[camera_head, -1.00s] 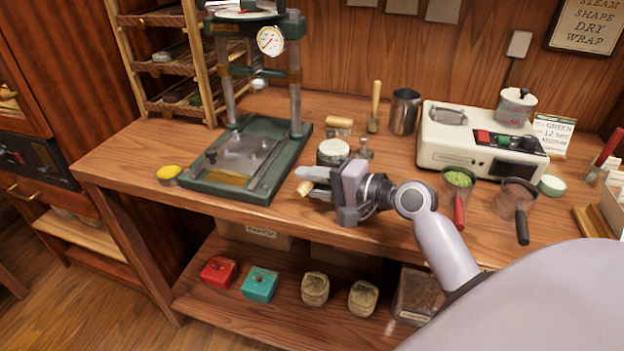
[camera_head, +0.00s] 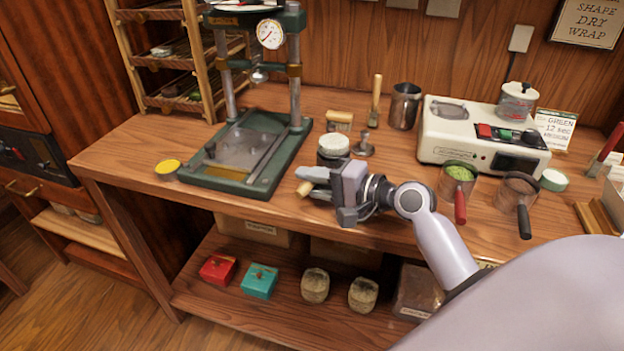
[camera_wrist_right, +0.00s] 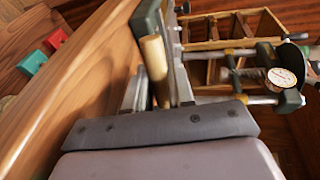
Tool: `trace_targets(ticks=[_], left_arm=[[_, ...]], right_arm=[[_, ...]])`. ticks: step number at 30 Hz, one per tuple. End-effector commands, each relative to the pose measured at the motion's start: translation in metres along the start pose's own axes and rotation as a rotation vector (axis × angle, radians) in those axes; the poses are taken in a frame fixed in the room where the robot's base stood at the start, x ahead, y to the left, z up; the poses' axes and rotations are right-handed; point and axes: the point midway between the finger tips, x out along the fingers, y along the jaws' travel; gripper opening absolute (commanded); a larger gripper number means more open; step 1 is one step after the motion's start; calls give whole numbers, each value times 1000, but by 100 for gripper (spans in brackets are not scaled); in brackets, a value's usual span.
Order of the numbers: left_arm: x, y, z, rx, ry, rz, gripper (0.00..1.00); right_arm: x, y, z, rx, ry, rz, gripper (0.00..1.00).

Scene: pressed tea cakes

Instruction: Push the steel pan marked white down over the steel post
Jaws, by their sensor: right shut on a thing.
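My right gripper (camera_head: 316,182) is near the front edge of the bench, in front of the white-topped dark jar (camera_head: 333,152). Its fingers are shut on a short wooden cylinder (camera_head: 304,189); the same wooden cylinder (camera_wrist_right: 154,57) shows between the fingers in the right wrist view. A green press (camera_head: 253,180) with two upright steel columns (camera_head: 295,85) stands left of the gripper. A small steel knobbed piece (camera_head: 363,148) sits behind the gripper. I cannot make out a pan marked white, nor tell which upright is the steel post. My left gripper is not in view.
A cream steamer (camera_head: 450,150) with a lidded pot (camera_head: 516,102) stands at the right. A red-handled cup (camera_head: 458,185) and a black-handled cup (camera_head: 515,200) stand in front. A steel pitcher (camera_head: 404,107) is at the back.

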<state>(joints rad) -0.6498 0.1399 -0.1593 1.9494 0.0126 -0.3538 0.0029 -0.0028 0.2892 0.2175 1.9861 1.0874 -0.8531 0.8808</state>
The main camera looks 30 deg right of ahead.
Motion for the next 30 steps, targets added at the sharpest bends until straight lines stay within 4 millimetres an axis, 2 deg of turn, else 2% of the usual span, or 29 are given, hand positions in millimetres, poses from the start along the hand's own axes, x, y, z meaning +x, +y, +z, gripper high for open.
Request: trace_targets(ticks=[8,9,12,24,27,30], left_arm=[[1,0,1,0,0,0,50],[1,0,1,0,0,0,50],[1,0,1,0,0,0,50],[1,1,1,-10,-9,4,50],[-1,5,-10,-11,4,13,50],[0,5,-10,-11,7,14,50]], right_arm=[[1,3,0,-1,0,0,0],[1,3,0,0,0,1,26],[1,3,0,0,0,1,53],[1,4,0,2,-1,2,53],[-13,5,0,0,1,4,53],[-29,5,0,-1,1,5,53]])
